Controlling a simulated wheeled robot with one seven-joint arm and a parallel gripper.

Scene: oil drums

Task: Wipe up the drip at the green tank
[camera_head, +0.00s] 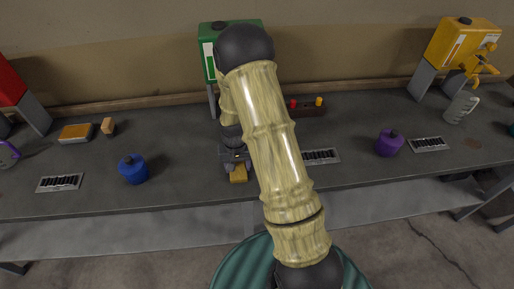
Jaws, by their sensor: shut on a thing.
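The green tank (208,62) stands on legs at the back of the bench, partly behind my arm. My gripper (235,158) is low over the bench in front of it, shut on a small yellow-tan block (238,174), perhaps a sponge. I cannot tell whether the block touches the bench top. No drip shows at the green tank; my arm and gripper hide part of the bench there.
The grey bench (185,170) also carries a blue canister (133,169), a purple canister (390,142), a grate (321,157), an orange-topped block (76,133) and a mug (461,108). A yellow tank (458,45) stands right, with a brownish spot (473,142) in front.

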